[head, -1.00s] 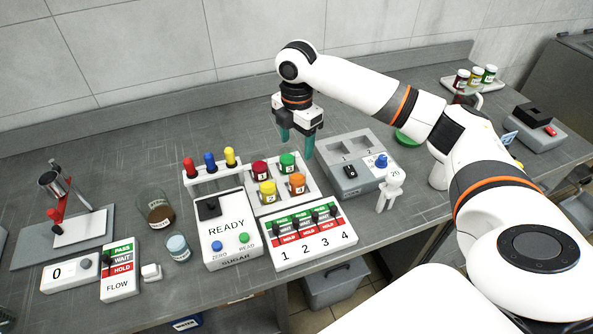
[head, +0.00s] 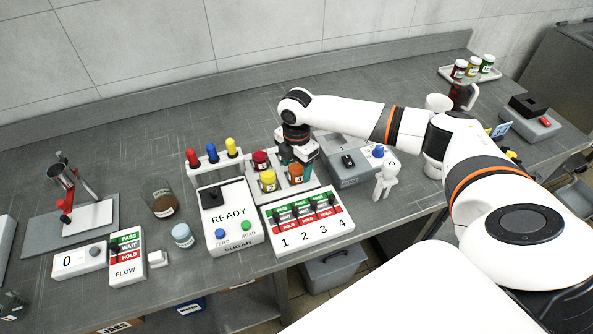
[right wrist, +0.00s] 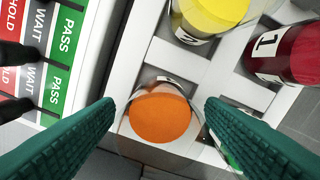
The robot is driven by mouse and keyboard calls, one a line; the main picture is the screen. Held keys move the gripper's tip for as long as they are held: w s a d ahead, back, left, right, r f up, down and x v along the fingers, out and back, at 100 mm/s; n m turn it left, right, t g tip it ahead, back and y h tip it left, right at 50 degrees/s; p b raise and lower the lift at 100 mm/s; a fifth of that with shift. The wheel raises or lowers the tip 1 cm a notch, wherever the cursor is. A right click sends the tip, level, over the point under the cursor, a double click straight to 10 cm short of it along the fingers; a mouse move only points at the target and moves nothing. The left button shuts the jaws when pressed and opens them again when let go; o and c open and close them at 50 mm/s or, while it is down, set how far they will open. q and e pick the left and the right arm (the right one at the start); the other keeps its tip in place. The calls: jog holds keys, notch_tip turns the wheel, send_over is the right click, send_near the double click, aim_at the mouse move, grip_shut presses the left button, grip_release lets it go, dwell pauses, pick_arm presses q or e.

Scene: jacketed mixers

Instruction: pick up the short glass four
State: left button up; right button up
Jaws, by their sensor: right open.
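The short glass four appears to be the small jar with the orange top (head: 296,173), in the front right pocket of a light rack. In the right wrist view its orange top (right wrist: 160,117) lies between my fingers. My right gripper (right wrist: 160,106) is open, with one green finger on either side of the orange jar. I cannot tell whether the fingers touch it. In the head view my right gripper (head: 300,160) is over the rack and hides part of it. My left gripper is not in view.
Close by in the rack are a yellow-topped jar (head: 268,179) and a red-topped jar (head: 260,158); a green one is mostly hidden. The panel numbered 1 to 4 (head: 308,222) is in front. A grey box (head: 350,170) stands to the right.

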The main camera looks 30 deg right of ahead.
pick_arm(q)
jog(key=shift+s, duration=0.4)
pick_arm(e)
jog(key=c, duration=1.1)
jog(key=shift+r, duration=0.1)
